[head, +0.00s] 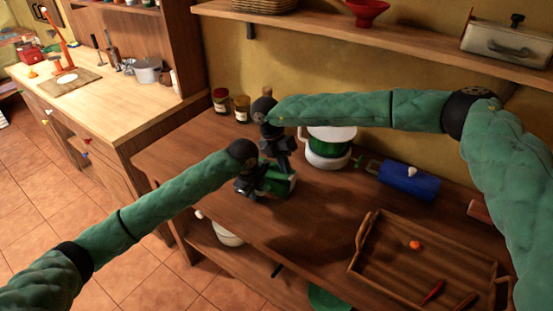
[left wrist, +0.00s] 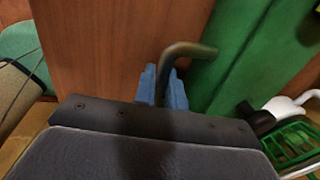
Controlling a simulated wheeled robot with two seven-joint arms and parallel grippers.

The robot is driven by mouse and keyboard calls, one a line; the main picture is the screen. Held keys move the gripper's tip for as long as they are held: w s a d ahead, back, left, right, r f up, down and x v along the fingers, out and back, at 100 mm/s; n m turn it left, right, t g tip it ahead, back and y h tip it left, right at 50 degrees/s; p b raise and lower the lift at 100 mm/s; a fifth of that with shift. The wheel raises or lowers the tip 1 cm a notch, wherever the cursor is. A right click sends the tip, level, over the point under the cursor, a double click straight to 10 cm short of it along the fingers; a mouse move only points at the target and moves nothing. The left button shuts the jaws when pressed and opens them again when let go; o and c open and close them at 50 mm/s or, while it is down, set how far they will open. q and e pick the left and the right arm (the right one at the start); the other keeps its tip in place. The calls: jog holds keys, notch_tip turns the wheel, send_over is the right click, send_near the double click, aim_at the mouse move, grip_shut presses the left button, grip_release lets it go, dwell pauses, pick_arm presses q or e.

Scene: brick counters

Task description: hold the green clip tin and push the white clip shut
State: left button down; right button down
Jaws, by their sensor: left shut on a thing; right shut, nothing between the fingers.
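The green clip tin (head: 279,182) stands on the brown counter near its left front edge, partly covered by both grippers. My left gripper (head: 257,188) is at its left side and shut on it. In the left wrist view a large green surface (left wrist: 235,50), likely the tin, is beside a bent dark metal rod (left wrist: 180,55) at the blue finger pads (left wrist: 165,88). A small white part (head: 292,178), likely the clip, shows at the tin's right end. My right gripper (head: 280,162) is shut and empty just above the tin; contact cannot be told.
A green and white canister (head: 328,148) stands behind the tin. Two jars (head: 232,104) are at the wall. A blue box with a white knob (head: 407,182) and a wooden tray (head: 423,266) with small red and orange items are to the right. The counter between tin and tray is clear.

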jog(key=shift+s+d, duration=0.3)
jog(key=shift+d, duration=0.2)
jog(key=shift+s+d+f, duration=0.1)
jog(key=shift+d, duration=0.05)
